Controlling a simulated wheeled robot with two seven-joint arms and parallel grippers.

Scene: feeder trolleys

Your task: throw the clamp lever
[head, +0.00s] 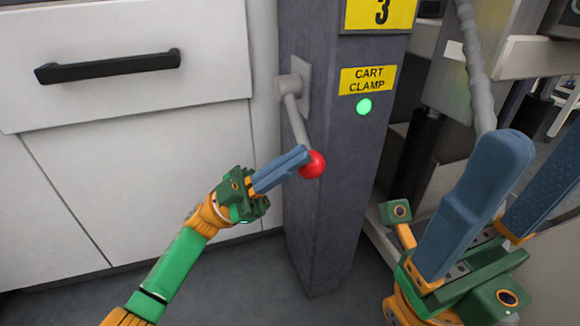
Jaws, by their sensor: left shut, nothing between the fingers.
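The clamp lever (295,115) is a grey rod with a red ball knob (314,165), mounted on the side of a dark grey post (335,220). The rod hangs from its pivot, slanting down and slightly right. My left gripper (303,157) is shut and empty, its blue fingertips right at the left of the red knob; I cannot tell whether they touch it. A yellow CART CLAMP label (368,80) and a lit green lamp (364,106) are on the post's front. My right gripper (540,150) is open and empty at the lower right, close to the camera.
A white cabinet (120,110) with a black handle (108,67) stands left of the post. A yellow sign (380,14) with a 3 is at the post's top. Grey machine framing fills the right side behind my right gripper. Dark floor shows below.

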